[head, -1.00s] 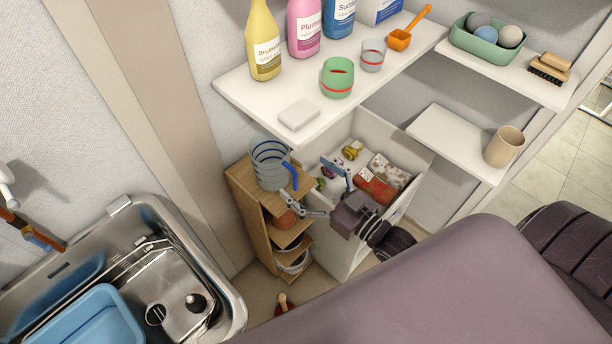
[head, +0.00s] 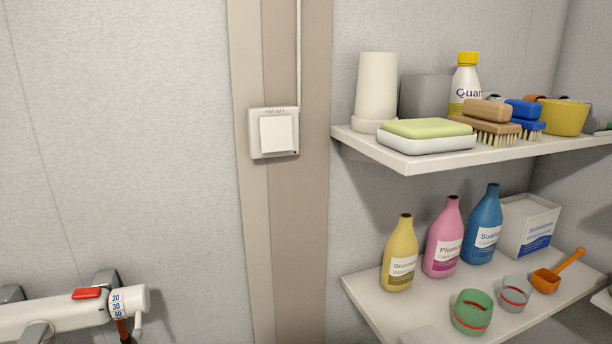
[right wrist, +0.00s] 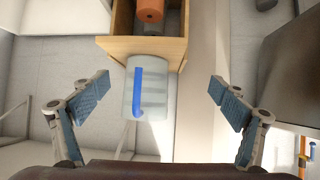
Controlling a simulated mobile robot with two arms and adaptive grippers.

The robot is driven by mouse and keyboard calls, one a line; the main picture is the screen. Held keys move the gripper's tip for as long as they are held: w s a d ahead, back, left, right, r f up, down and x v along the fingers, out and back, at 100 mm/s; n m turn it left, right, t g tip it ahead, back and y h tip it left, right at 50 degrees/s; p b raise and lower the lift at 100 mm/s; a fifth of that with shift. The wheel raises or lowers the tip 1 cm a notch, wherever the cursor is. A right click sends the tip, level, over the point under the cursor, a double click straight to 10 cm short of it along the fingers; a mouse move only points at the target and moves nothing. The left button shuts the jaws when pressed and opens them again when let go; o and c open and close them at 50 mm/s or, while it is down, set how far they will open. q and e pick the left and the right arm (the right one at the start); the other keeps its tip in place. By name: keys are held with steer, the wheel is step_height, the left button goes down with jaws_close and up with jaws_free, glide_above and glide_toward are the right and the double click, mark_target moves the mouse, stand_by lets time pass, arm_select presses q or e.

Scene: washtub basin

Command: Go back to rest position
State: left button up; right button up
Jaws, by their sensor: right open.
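My right gripper (right wrist: 160,105) is open in the right wrist view, its two blue-padded fingers wide apart. Between and beyond the fingers is a clear jug (right wrist: 148,88) with a blue handle, which neither finger touches. The jug is in front of a wooden shelf unit (right wrist: 172,50) that holds an orange roll-shaped item (right wrist: 150,10). Neither gripper shows in the head view now, and my left gripper is in no current frame.
In the head view, an upper shelf (head: 450,152) holds a sponge on a dish, brushes and a bottle. A lower shelf (head: 400,320) holds yellow, pink and blue bottles and cups. A wall switch (head: 275,133) and a tap bar (head: 60,312) are at left.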

steer(key=s+d+f+m+g+h, duration=0.1)
steer(key=s+d+g+h, duration=0.15)
steer(key=s+g, duration=0.95)
steer(key=s+f+t, duration=0.2)
steer(key=s+f, duration=0.2)
steer(key=f, duration=1)
steer(key=s+f+t, duration=0.1)
steer(key=s+f, duration=0.2)
steer(key=f, duration=1)
steer(key=s+d+f+g, duration=0.1)
steer(key=s+d+f, duration=0.1)
steer(key=s+f, duration=1.3)
steer(key=shift+s+d, duration=0.4)
steer(key=shift+s, duration=0.25)
steer(key=shift+h, duration=0.25)
